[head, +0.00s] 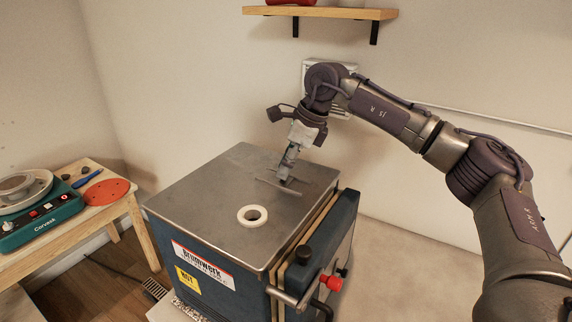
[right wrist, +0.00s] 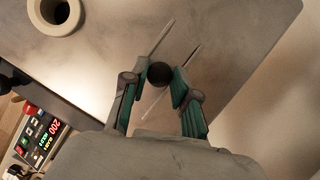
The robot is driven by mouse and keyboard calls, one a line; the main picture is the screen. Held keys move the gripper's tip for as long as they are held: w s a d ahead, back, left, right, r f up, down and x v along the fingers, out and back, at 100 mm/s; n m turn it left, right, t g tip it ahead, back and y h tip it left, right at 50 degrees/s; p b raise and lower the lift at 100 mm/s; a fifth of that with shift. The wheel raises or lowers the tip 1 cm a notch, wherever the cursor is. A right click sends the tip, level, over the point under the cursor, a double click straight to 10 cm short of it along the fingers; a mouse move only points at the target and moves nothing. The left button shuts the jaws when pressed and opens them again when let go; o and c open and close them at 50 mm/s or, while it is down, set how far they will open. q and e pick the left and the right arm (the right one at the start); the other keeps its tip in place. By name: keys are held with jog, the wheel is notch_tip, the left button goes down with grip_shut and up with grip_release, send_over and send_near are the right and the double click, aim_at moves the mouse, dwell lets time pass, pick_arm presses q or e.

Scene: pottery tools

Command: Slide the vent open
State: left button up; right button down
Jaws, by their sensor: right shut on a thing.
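The vent is on the steel top of the blue kiln (head: 215,190), between thin rails (head: 265,181). In the right wrist view its round dark knob (right wrist: 159,74) sits between my fingertips, with a thin rail (right wrist: 160,40) beside it. My right gripper (head: 285,181) reaches down to the kiln top and is shut on the knob; its green-padded fingers also show in the right wrist view (right wrist: 160,82). In the head view the gripper hides the knob, and how far the vent stands open cannot be told. My left gripper is not in view.
A white ring (head: 252,215) lies on the kiln top, in front of the vent. A red knob (head: 330,282) and handle stick out from the kiln's side. A wooden table (head: 100,210) with a teal device (head: 45,222) stands left. A wall shelf (head: 320,13) hangs above.

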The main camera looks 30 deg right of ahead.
jog(key=shift+s+d+f, duration=0.1)
jog(key=shift+s+d, duration=0.05)
jog(key=shift+s, duration=0.05)
jog(key=s+d+b, duration=0.1)
jog(key=s+b, duration=0.1)
jog(key=s, duration=0.1)
jog(key=shift+s+d, duration=0.1)
jog(key=shift+d, duration=0.3)
jog(key=shift+s+d, duration=0.1)
jog(key=shift+s, duration=0.05)
jog(key=c, duration=1.4)
grip_release()
jog(key=o, duration=0.5)
jog(key=shift+s+d, duration=0.1)
